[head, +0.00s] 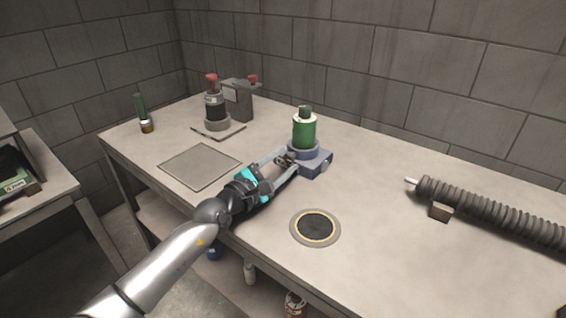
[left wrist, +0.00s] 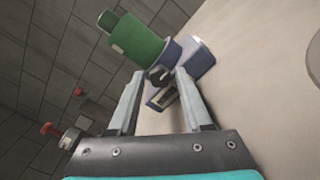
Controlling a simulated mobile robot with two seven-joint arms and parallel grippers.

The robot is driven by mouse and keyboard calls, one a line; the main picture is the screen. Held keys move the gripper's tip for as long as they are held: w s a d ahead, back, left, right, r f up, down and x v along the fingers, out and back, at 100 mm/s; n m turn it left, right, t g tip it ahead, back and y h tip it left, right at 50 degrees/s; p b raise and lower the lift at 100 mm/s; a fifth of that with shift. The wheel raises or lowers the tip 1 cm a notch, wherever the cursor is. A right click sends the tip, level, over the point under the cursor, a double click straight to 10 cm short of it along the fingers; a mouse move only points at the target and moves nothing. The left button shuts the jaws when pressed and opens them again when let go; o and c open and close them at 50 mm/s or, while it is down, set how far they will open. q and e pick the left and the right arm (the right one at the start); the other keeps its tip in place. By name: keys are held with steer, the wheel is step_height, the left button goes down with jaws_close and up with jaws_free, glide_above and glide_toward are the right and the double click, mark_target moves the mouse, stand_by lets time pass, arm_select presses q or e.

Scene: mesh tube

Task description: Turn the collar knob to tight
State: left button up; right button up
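A green cylinder (head: 304,131) with a dark green cap stands in a blue-grey collar (head: 302,149) on a blue block base (head: 318,162). In the left wrist view, a small dark knob (left wrist: 157,74) sticks out of the collar (left wrist: 172,58) towards my gripper. My left gripper (head: 288,159) reaches the near left side of the collar. In the left wrist view its fingers (left wrist: 160,75) are apart, with the knob between the tips. A gap seems to show beside the knob; contact cannot be told. My right gripper is out of view.
A round dark disc with a yellow ring (head: 315,228) and a flat square plate (head: 200,166) lie on the table. A ribbed hose (head: 490,212) lies at right by a small block (head: 440,211). A red-topped stand (head: 216,115) and a green-handled tool (head: 143,115) stand at back left.

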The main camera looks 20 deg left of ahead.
arm_select(q)
steer(key=shift+o, duration=0.9)
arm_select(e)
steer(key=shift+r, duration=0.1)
arm_select(q)
steer(key=shift+s+a, duration=0.15)
steer(key=shift+s, duration=0.15)
steer(key=p+v, duration=0.1)
steer(key=v, duration=0.3)
steer(key=shift+s+p, duration=0.3)
steer(key=shift+p, duration=0.05)
steer(key=v, duration=0.8)
steer(key=shift+s+a+p, duration=0.2)
steer(key=shift+s+p, duration=0.05)
steer(key=shift+p, duration=0.15)
steer(key=shift+s+a, duration=0.2)
steer(key=shift+s, duration=0.45)
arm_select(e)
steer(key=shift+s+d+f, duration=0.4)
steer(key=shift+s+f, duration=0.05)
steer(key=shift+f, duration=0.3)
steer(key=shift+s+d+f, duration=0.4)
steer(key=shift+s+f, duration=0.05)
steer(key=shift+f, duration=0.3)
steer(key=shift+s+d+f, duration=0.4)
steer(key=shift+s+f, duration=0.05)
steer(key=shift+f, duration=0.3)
arm_select(q)
steer(key=shift+r, duration=0.1)
